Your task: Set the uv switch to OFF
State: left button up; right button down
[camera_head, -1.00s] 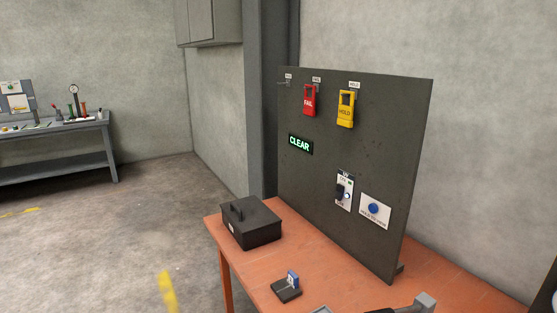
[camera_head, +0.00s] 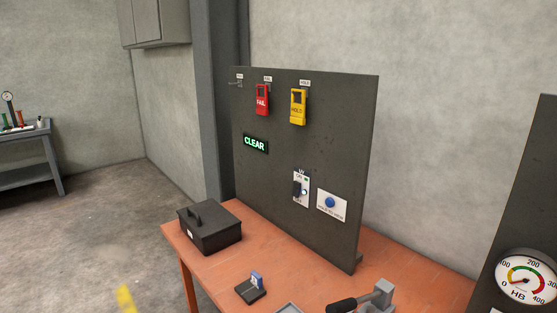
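The uv switch (camera_head: 297,189) is a dark lever on a white plate, mounted low on the upright dark panel (camera_head: 290,155). A small label sits above the plate, and a small bluish light shows beside the lever. The lever's exact position is too small to tell. A blue round button (camera_head: 330,202) on a white plate is just right of the switch. Neither of my grippers is in view.
A red FAIL tag (camera_head: 262,100) and a yellow HOLD tag (camera_head: 298,107) hang on the panel above a green-lit CLEAR sign (camera_head: 255,144). A black box (camera_head: 209,228), a small block stand (camera_head: 250,289) and a black-handled tool (camera_head: 362,299) are on the orange table (camera_head: 185,258). A gauge (camera_head: 525,281) stands at right.

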aim_at(297, 186)
jog(key=i+j+z, duration=0.3)
jog(key=j, duration=0.35)
jog(key=i+j+z, duration=0.35)
jog(key=j, duration=0.4)
jog(key=i+j+z, duration=0.15)
jog(key=j, duration=0.2)
jog(key=i+j+z, duration=0.15)
jog(key=j, duration=0.25)
jog(key=j+z, duration=0.15)
jog(key=j, duration=0.3)
jog(key=i, duration=0.05)
